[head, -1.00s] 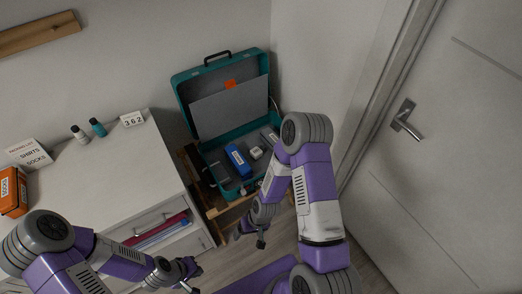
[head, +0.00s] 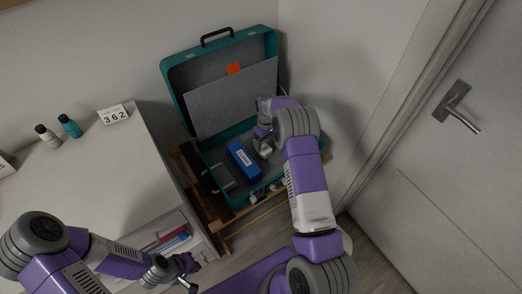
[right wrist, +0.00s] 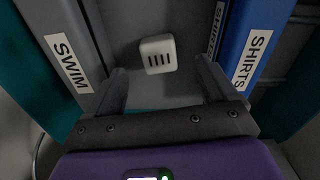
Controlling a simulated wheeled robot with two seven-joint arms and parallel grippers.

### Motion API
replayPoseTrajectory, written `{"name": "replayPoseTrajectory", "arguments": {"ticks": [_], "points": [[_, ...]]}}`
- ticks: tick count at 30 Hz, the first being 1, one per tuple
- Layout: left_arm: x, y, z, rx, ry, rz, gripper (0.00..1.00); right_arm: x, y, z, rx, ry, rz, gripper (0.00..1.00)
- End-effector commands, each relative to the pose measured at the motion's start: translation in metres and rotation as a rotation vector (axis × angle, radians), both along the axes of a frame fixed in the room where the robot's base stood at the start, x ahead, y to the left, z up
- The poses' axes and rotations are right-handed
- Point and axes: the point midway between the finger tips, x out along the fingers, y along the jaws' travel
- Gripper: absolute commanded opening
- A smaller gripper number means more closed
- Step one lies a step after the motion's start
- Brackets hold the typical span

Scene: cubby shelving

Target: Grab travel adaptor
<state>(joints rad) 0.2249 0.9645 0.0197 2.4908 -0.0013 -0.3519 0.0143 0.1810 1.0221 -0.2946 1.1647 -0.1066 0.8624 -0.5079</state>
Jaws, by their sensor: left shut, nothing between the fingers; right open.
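The travel adaptor, a small white block with dark slots (right wrist: 158,52), lies on the grey bottom of the open teal suitcase (head: 176,92). In the head view it shows as a small white patch (head: 266,151), partly hidden by my right gripper. My right gripper (right wrist: 162,72) is open. Its fingers point at the adaptor from either side of the picture, with the adaptor just beyond the tips and nothing held. My left gripper (head: 192,284) is shut and empty, low in front of the dresser, away from the suitcase.
A blue case labelled SHIRTS (right wrist: 262,45) and a dark case labelled SWIM (right wrist: 68,58) flank the adaptor closely. The suitcase rests on a wooden stand (head: 222,217). A white dresser (head: 90,190) stands left, a door (head: 440,190) right.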

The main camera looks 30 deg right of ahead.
Motion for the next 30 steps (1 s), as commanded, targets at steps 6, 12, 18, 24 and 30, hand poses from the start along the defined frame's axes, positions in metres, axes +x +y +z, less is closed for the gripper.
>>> {"name": "replayPoseTrajectory", "arguments": {"ticks": [6,12,18,24,30], "points": [[0.000,0.000,-0.008,0.000,0.000,0.000,0.00,-0.001,-0.002,-0.023,0.000,0.002,-0.001,0.85],[0.000,0.000,-0.019,0.000,0.000,0.000,0.00,-0.005,-0.004,-0.048,0.000,0.003,-0.002,0.85],[0.000,0.000,-0.027,0.000,0.000,0.000,0.00,-0.006,-0.005,-0.072,0.001,0.000,-0.002,0.85],[0.000,0.000,-0.026,0.000,0.000,0.000,0.00,-0.005,-0.005,-0.071,0.000,-0.002,-0.002,0.85],[0.000,0.000,-0.026,0.000,0.000,0.000,0.00,-0.005,-0.005,-0.071,0.000,-0.001,-0.002,0.58]]}}
